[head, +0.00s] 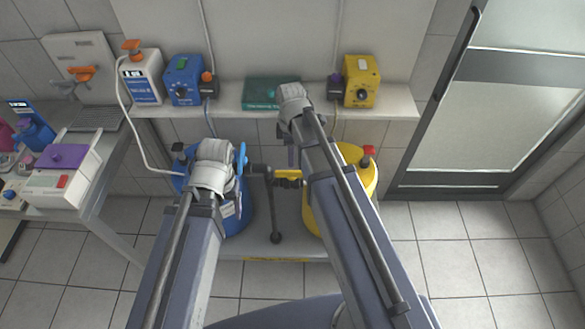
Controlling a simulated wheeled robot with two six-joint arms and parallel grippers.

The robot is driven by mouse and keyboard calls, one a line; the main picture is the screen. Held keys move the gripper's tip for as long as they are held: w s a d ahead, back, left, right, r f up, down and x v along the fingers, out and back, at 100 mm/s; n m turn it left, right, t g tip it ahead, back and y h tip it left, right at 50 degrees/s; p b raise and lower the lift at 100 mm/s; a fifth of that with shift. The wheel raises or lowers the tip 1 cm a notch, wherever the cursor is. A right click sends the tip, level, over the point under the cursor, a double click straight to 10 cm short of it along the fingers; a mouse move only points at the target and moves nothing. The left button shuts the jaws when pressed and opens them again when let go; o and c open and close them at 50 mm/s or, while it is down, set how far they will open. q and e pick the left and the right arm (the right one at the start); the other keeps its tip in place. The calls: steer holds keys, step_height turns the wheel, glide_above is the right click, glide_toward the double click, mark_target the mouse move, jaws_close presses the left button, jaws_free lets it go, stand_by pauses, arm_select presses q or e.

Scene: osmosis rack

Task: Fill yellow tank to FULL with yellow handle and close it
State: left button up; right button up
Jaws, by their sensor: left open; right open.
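The yellow tank (368,180) stands under the shelf, partly hidden behind my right arm. The yellow handle (288,178) sits on dark pipework between the two tanks, left of the yellow tank. Its exact angle is hard to tell. My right gripper (292,153) hangs just above the yellow handle, open, mostly hidden by its own wrist and arm; I cannot tell whether it touches the handle. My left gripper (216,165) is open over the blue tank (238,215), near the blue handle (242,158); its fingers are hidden. The level in the yellow tank cannot be read.
The wall shelf (225,120) holds a white unit (142,78), a blue unit (183,82), a teal box (262,93) and a yellow unit (361,82). A side table (110,145) with equipment is at left. A glass door (510,90) and clear floor are at right.

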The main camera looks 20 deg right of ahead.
mark_target(292, 171)
steer(key=shift+d+f, duration=0.1)
step_height(292, 171, down, 8)
steer(key=b, duration=0.8)
steer(key=shift+r, duration=0.2)
jaws_close()
